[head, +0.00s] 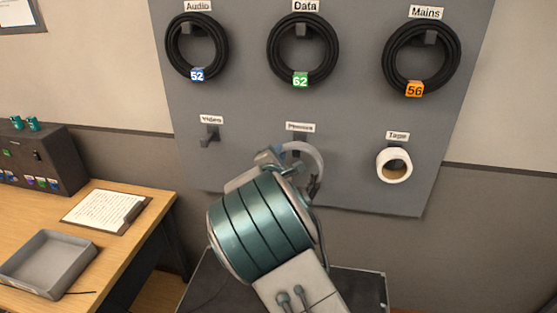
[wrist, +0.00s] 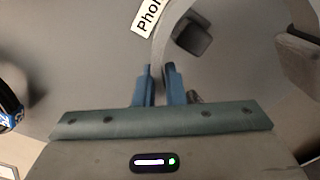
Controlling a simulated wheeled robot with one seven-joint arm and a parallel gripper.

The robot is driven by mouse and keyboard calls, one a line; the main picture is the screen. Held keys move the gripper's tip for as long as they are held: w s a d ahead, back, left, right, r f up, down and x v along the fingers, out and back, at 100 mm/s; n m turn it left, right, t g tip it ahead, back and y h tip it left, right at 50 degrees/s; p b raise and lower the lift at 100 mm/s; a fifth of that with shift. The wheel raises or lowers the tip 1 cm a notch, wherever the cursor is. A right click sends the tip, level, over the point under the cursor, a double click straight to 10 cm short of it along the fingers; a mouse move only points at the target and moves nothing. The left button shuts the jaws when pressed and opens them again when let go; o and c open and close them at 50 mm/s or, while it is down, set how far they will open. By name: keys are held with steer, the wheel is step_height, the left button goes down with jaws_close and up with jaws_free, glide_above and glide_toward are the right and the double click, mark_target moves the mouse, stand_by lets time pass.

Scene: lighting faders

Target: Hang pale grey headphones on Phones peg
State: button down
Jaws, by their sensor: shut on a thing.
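The pale grey headphones show in the head view as a curved band (head: 308,152) just below the Phones label (head: 300,127), partly hidden by my arm. In the wrist view my gripper (wrist: 160,72) is shut on the headphones' band (wrist: 160,48), which rises from between the blue fingers and curves right. A grey ear cup (wrist: 298,58) is at the right edge. The dark Phones peg (wrist: 193,36) appears inside the band's curve, close to the board. I cannot tell whether the band touches the peg.
The grey board holds black cable coils for Audio (head: 172,50), Data (head: 273,50) and Mains (head: 390,60). The Video peg (head: 209,137) is empty. A tape roll (head: 394,165) hangs at right. A wooden desk with a grey tray (head: 48,264) is at left.

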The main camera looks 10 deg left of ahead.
steer(key=shift+w+a+f+b, duration=0.1)
steer(key=shift+w+f+b, duration=0.2)
steer(key=shift+w, duration=0.6)
steer(key=shift+w+f+b, duration=0.2)
steer(key=shift+w+f, duration=0.2)
steer(key=shift+w, duration=0.55)
steer(key=shift+w+a+f+b, duration=0.1)
steer(key=shift+w+f+b, duration=0.2)
steer(key=shift+w, duration=0.6)
steer(key=c, duration=1.4)
jaws_free()
steer(key=shift+f, duration=0.1)
steer(key=shift+c, duration=0.2)
